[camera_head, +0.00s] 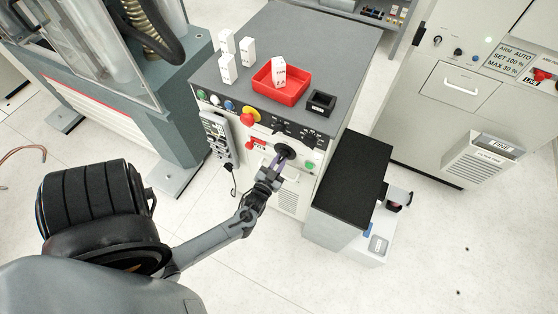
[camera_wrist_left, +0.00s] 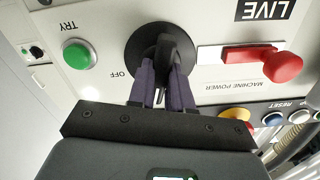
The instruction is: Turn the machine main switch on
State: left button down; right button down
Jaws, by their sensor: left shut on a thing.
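A black rotary switch (camera_head: 285,151) sits on the front panel of the grey-topped cabinet (camera_head: 330,50). In the left wrist view the round black switch (camera_wrist_left: 150,40) has a raised grip, with the word OFF beside its base. My left gripper (camera_head: 278,162) is shut on this grip, and its two dark fingers (camera_wrist_left: 163,82) lie on either side of it. The fingers hide part of the switch, so its exact angle is hard to tell. A MACHINE POWER label (camera_wrist_left: 265,85) is on the panel to the right in the wrist view. My right gripper is out of view.
Near the switch are a green TRY button (camera_wrist_left: 78,54) and a red handle (camera_wrist_left: 283,66) by a LIVE label. A yellow-and-red knob (camera_head: 249,116) is higher on the panel. A red tray (camera_head: 282,92) stands on top. A black-topped unit (camera_head: 350,178) stands right of my gripper.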

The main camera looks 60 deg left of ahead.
pick_arm(q)
jog(key=shift+n, duration=1.7)
jog(key=c, duration=1)
grip_release()
jog(key=shift+c, duration=0.2)
jog(key=shift+s+p, duration=0.1)
jog(key=shift+p, duration=0.25)
